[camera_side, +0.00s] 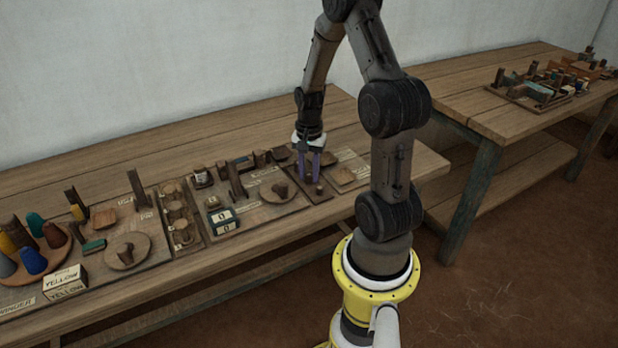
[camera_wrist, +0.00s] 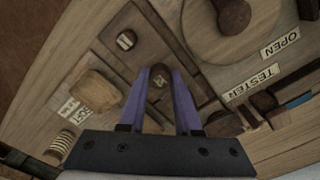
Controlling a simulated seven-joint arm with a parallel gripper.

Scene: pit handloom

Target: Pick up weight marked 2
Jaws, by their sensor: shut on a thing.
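My gripper (camera_side: 311,165) points straight down over a dark wooden board on the table, its two purple fingers at board height. In the wrist view, the fingers (camera_wrist: 162,74) are shut on a small dark brown rounded weight (camera_wrist: 160,79) with a faint pale mark on its top; I cannot read the mark. Another small weight (camera_wrist: 126,40) with a pale marked top stands on the board (camera_wrist: 147,22), apart from the fingers. I cannot read its mark for sure. Whether the held weight touches the board is unclear.
A round wooden plate with a knob (camera_wrist: 233,16) lies beside OPEN and TESTER labels (camera_wrist: 252,84). A tan block (camera_wrist: 97,91) is left of the fingers. In the side view, a numbered box (camera_side: 223,221), a YELLOW box (camera_side: 65,284) and coloured cones (camera_side: 32,261) are left.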

